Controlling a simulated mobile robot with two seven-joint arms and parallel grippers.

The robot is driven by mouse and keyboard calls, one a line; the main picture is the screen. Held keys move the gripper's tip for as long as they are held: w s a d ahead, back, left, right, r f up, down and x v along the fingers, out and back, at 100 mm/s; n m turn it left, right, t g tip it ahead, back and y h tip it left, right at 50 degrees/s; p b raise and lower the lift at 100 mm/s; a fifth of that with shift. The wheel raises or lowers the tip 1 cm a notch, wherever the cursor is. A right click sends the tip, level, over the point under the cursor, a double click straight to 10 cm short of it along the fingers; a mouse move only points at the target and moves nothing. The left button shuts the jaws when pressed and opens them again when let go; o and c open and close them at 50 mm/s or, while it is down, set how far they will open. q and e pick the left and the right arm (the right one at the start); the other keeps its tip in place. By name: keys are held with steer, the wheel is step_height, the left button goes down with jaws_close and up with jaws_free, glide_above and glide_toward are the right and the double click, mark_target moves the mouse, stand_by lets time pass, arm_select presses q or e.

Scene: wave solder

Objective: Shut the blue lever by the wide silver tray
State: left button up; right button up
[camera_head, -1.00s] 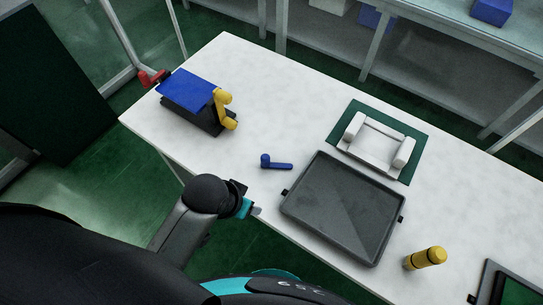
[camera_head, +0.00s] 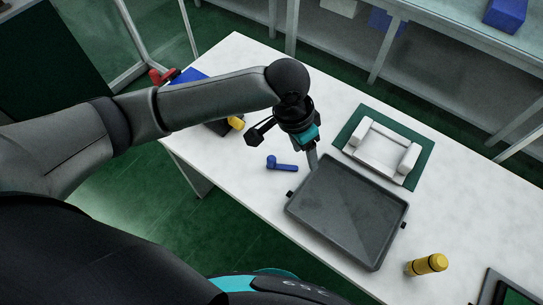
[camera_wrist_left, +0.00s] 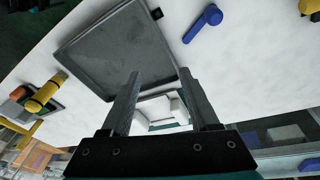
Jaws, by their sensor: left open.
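The blue lever (camera_head: 282,164) lies on the white table beside the left corner of the wide grey tray (camera_head: 347,212). It has a round knob end and a short arm pointing toward the tray. In the left wrist view the blue lever (camera_wrist_left: 203,23) is at the upper middle, with the tray (camera_wrist_left: 115,48) to its left. My left gripper (camera_head: 312,160) is above the table, right of the lever and near the tray's upper-left edge. In the wrist view its two fingers (camera_wrist_left: 160,85) are apart with nothing between them. My right gripper is not seen.
A white fixture on a green mat (camera_head: 418,178) is behind the tray. A blue-topped block with a yellow part (camera_head: 237,122) is partly hidden behind my left arm. Bare table lies around the lever.

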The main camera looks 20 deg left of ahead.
arm_select(q)
step_height(320, 180, up, 3)
steer(key=n+y, duration=0.1)
steer(key=y, duration=0.1)
glide_above(271, 158)
steer(key=d, duration=0.1)
steer(key=a, duration=0.1)
steer(key=shift+g, duration=0.4)
step_height(271, 158, down, 15)
steer(key=b, duration=0.2)
steer(key=shift+b, duration=0.4)
jaws_close()
stand_by(0.4)
